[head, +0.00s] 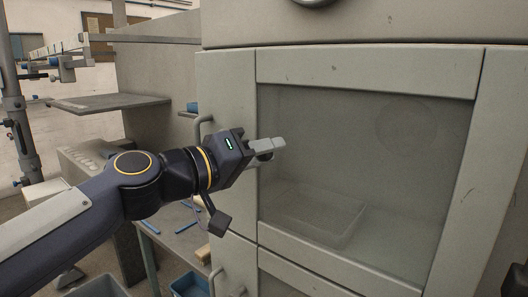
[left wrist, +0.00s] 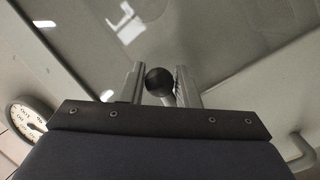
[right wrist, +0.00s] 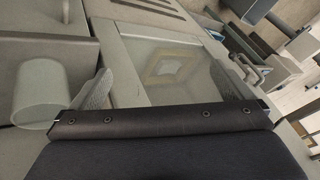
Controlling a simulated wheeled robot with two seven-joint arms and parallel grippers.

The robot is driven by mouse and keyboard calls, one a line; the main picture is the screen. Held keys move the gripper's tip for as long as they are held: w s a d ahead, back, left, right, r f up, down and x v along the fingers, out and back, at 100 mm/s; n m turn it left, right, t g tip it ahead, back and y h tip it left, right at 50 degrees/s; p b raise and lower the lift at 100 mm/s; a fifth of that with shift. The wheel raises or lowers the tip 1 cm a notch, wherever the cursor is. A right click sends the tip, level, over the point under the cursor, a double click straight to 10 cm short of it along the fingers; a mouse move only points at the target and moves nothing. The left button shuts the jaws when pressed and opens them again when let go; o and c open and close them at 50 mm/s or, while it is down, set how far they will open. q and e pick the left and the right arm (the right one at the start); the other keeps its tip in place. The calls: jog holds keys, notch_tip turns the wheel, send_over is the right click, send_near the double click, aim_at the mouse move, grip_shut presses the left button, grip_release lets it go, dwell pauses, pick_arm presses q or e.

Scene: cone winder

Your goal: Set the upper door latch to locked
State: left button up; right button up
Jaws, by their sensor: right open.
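The upper door (head: 365,165) is a pale grey frame around a glass pane, and it looks closed. A black ball knob (left wrist: 158,82) on a short stem, apparently the upper door latch, shows in the left wrist view. My left gripper (head: 272,148) is at the upper door's left side and hides the latch in the head view. Its fingers (left wrist: 160,85) are drawn close together, one on each side of the ball. My right gripper (right wrist: 160,85) is open and empty, with its fingers wide apart; it is out of the head view.
A bar handle (head: 203,128) stands out at the left of the upper door, behind my left gripper. A second handle (head: 214,282) is lower down. A grey shelf (head: 108,102) and a blue bin (head: 190,287) are to the left. A grey cylinder (right wrist: 40,95) is beside my right gripper.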

pick_arm(q)
grip_shut()
jog(key=f+m+b, duration=0.2)
jog(key=b, duration=0.1)
jog(key=shift+w+a+f+m+y, duration=0.2)
jog(key=shift+a+f+m+y, duration=0.1)
jog(key=shift+a+m, duration=0.1)
jog(key=shift+w+a+f+m+y+b, duration=0.2)
jog(key=shift+f+m+b, duration=0.2)
jog(key=shift+m+b, duration=0.25)
jog(key=shift+w+a+f+m+y+b, duration=0.2)
jog(key=shift+f+m+b, duration=0.15)
jog(key=shift+m+b, duration=0.25)
jog(key=shift+w+a+f+m+b, duration=0.1)
jog(key=shift+a+f+m+b, duration=0.2)
jog(key=shift+m+b, duration=0.2)
jog(key=shift+o, duration=2.4)
grip_release()
jog(key=shift+o, duration=0.6)
jog(key=shift+f, duration=0.1)
jog(key=shift+d+f, duration=0.1)
